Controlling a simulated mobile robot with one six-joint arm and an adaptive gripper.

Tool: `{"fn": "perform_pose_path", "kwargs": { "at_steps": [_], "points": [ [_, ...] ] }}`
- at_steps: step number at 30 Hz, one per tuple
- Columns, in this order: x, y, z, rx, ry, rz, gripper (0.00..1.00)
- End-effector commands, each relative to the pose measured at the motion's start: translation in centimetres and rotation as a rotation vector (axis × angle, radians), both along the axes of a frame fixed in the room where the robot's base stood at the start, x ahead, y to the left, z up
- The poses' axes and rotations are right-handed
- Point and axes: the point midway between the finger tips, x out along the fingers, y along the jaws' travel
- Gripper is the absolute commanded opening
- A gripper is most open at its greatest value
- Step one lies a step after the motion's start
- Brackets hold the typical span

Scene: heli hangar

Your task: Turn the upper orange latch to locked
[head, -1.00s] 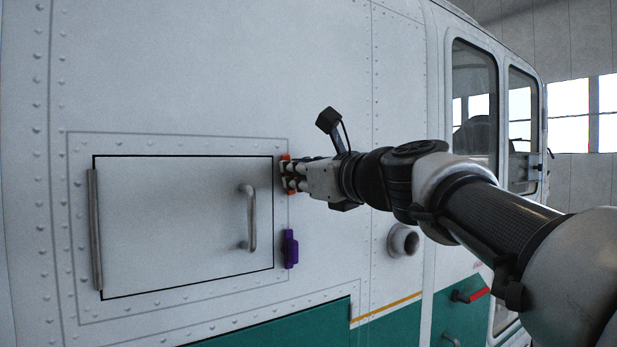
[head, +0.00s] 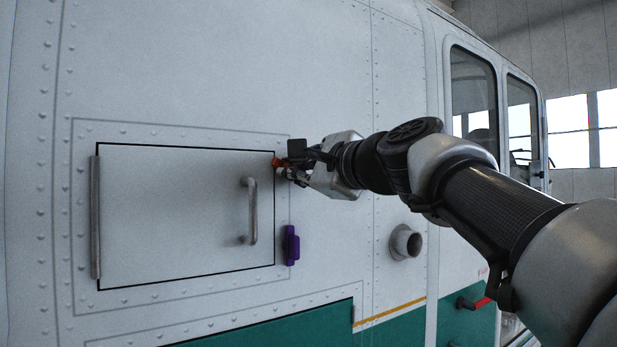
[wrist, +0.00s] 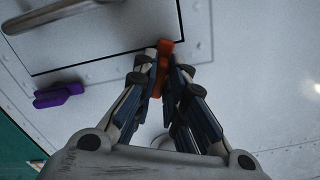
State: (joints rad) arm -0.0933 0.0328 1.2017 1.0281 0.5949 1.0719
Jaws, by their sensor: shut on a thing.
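The upper orange latch (head: 278,162) sits at the upper right corner of the closed hatch door (head: 170,215). My gripper (head: 286,172) is shut on it, coming from the right. In the wrist view the orange latch (wrist: 164,48) shows between the two fingers (wrist: 163,66). It lies crosswise to the door's right edge, and its far end reaches over that edge. The fingers hide part of it. The lower purple latch (head: 291,245) stands upright beside the door's right edge, along it. It also shows in the wrist view (wrist: 58,95).
A grey handle (head: 250,211) stands out from the door, left of my gripper. A round pipe stub (head: 405,242) sticks out of the white panel below my arm. A red-tipped handle (head: 474,303) is lower right. The panel above is clear.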

Motion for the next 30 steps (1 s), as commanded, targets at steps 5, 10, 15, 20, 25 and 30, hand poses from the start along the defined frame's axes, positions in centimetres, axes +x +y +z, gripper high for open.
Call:
{"fn": "perform_pose_path", "kwargs": {
  "at_steps": [5, 10, 15, 20, 25, 30],
  "points": [
    [-0.04, 0.04, -0.22, -0.129, -0.088, 0.001, 0.0],
    [-0.03, 0.04, -0.24, -0.231, -0.158, 0.0, 0.0],
    [-0.02, 0.05, -0.26, -0.308, -0.209, 0.001, 0.0],
    [-0.03, 0.06, -0.28, -0.352, -0.237, 0.001, 0.0],
    [-0.03, 0.06, -0.24, -0.375, -0.253, 0.001, 0.0],
    [-0.04, 0.07, -0.22, -0.382, -0.257, 0.001, 0.0]
  ]
}}
